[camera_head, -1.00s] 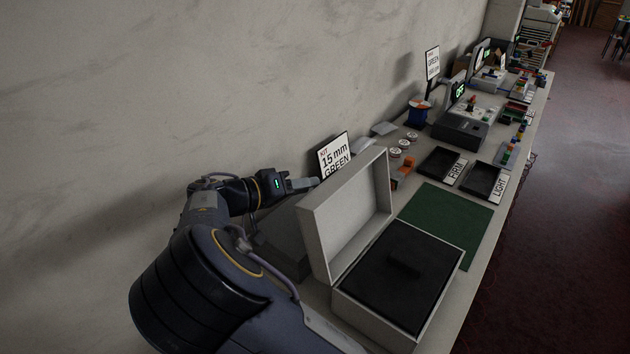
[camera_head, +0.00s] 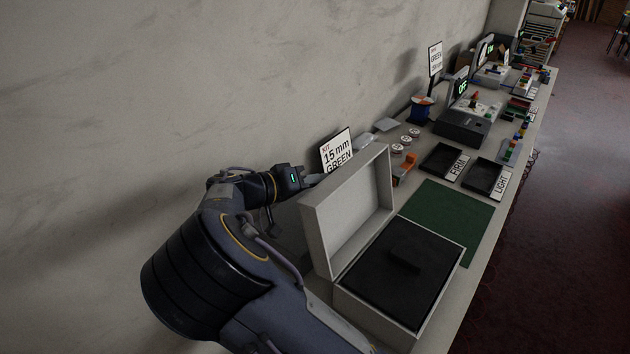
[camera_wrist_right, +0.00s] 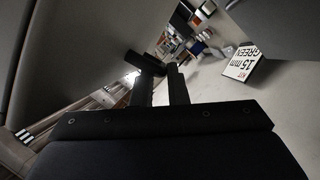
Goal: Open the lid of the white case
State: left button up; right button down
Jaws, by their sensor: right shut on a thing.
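The white case (camera_head: 377,319) stands on the table with its lid (camera_head: 330,229) raised, leaning a little back on the left side. A black insert (camera_head: 402,283) with a raised block fills the case. My right gripper (camera_head: 309,180) is behind the lid, by its upper edge. In the right wrist view its fingers (camera_wrist_right: 164,68) are close together beside a large grey surface, which looks like the lid. The gripper is shut on the lid, though the contact itself is hard to see. My left gripper is not in view.
A "15 mm GREEN" sign (camera_head: 337,152) stands just beyond the gripper; it also shows in the right wrist view (camera_wrist_right: 243,63). A green mat (camera_head: 447,218) and black trays (camera_head: 443,160) lie beyond the case. The wall is close on the left.

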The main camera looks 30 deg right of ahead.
aim_at(329, 177)
jog(key=shift+s, duration=0.1)
jog(key=s+r+b, duration=0.1)
jog(key=s+d+b, duration=0.1)
jog(key=s, duration=0.1)
jog(key=shift+d+r+m+t, duration=0.1)
jog(key=shift+r+m+t, duration=0.2)
jog(key=shift+r, duration=0.1)
jog(key=shift+s+d+r, duration=0.15)
jog(key=shift+s+r, duration=0.1)
jog(key=shift+s, duration=0.1)
jog(key=shift+w, duration=0.1)
jog(key=c, duration=1.5)
grip_release()
